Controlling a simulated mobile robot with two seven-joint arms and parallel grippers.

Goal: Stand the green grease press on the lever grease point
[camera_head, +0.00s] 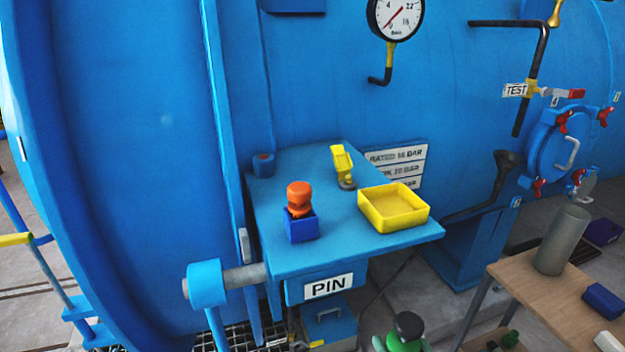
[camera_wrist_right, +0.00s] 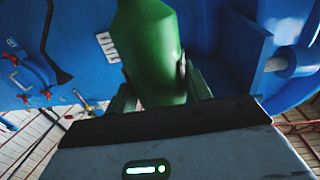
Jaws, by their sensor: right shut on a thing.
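The green grease press (camera_head: 404,344) shows at the bottom edge of the head view, with a dark round top; its lower part is cut off. In the right wrist view the press (camera_wrist_right: 150,45) fills the upper middle. My right gripper (camera_wrist_right: 160,92) is shut on it, a finger on each side. The press is in front of and below the blue shelf (camera_head: 345,252), apart from it. On the shelf are a yellow lever-like part (camera_head: 342,162) on a small round base and a small blue stub (camera_head: 263,164) at the back left. I cannot tell which is the lever grease point. My left gripper is not in view.
An orange-topped piece stands on a blue block (camera_head: 302,229) on the shelf, beside a yellow tray (camera_head: 393,222). The blue vessel wall (camera_head: 140,120) rises behind. A pin (camera_head: 245,277) juts out at the shelf's left. A wooden table (camera_head: 545,295) with a grey cylinder (camera_head: 562,240) stands right.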

